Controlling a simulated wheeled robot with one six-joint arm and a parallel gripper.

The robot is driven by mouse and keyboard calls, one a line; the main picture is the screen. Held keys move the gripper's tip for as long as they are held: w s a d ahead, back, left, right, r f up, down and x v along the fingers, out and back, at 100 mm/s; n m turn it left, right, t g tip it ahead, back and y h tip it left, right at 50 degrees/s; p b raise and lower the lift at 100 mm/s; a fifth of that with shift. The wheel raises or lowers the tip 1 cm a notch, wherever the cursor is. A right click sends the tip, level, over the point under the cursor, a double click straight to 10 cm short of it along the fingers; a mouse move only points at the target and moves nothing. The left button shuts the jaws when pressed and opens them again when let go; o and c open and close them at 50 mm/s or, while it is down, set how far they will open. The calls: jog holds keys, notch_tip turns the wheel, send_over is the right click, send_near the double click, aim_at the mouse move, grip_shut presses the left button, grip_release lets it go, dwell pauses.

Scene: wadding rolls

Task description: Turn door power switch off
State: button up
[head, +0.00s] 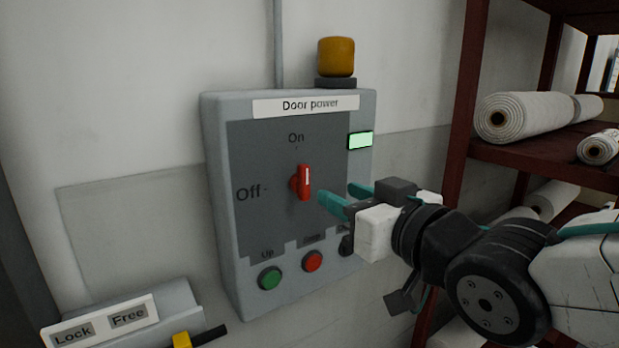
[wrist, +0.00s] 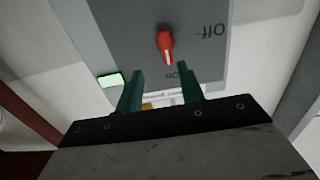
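The door power switch is a red rotary knob (head: 302,183) on a grey control box (head: 215,200) on the wall. Its white mark points up to "On"; "Off" is printed to its left. A small green lamp (head: 360,140) is lit at the panel's upper right. My gripper (head: 343,198) is just right of the knob, with its teal fingers apart and nothing between them. In the wrist view the knob (wrist: 166,46) shows upside down, beyond and between the open fingertips (wrist: 159,70), not touching them.
Green (head: 269,278) and red (head: 312,261) buttons sit low on the box; my gripper partly hides another dark one. A Lock/Free box (head: 100,325) with a yellow-and-black handle is at lower left. Red shelves with wadding rolls (head: 524,117) stand right. An amber beacon (head: 336,57) tops the box.

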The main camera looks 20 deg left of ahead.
aim_at(308, 177)
jog(key=shift+y, duration=0.4)
jog(key=x, duration=0.8)
jog(key=shift+s+a+r, duration=0.2)
jog(key=shift+s+a, duration=0.15)
jog(key=shift+c, duration=0.4)
jog(key=c, duration=0.7)
